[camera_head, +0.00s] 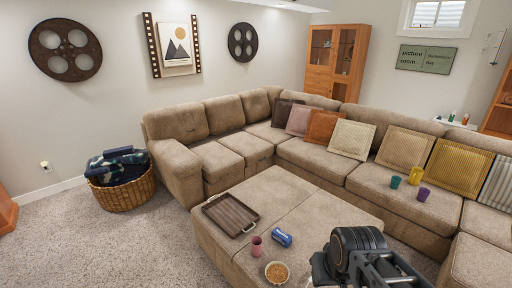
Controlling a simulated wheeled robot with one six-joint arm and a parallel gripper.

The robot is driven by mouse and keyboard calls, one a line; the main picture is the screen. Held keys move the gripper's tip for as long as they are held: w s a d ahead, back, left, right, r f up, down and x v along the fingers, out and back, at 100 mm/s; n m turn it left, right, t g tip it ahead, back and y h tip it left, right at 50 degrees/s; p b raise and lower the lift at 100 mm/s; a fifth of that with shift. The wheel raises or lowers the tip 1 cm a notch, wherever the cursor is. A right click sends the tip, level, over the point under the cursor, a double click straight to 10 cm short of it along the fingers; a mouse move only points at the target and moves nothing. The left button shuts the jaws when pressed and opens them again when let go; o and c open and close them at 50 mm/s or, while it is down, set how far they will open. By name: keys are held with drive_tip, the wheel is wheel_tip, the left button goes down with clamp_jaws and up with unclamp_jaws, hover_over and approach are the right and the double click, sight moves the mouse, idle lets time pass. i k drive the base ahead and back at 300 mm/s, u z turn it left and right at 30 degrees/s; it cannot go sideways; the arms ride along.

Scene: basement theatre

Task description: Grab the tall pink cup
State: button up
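A pink cup (256,246) stands upright on the front part of the beige ottoman (285,194). It is taller than it is wide. A blue can-like object (281,238) lies on its side just to its right. A bowl of orange-brown snacks (277,273) is below it in the picture, near the ottoman's front. My dark arm shows at the bottom right, over the ottoman, to the right of the pink cup and apart from it. My gripper (320,271) seems to be at the arm's left end, partly hidden, and its fingers cannot be made out.
A brown tray (222,221) lies on the ottoman behind the pink cup. A teal cup (395,182), a yellow cup (416,175) and a purple cup (423,195) stand on the sectional sofa (325,159). A wicker basket (123,193) stands on the carpet. Carpet at left is clear.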

sight(257, 242)
drive_tip(key=u, duration=1.95)
drive_tip(key=i, duration=2.4)
drive_tip(key=z, duration=3.15)
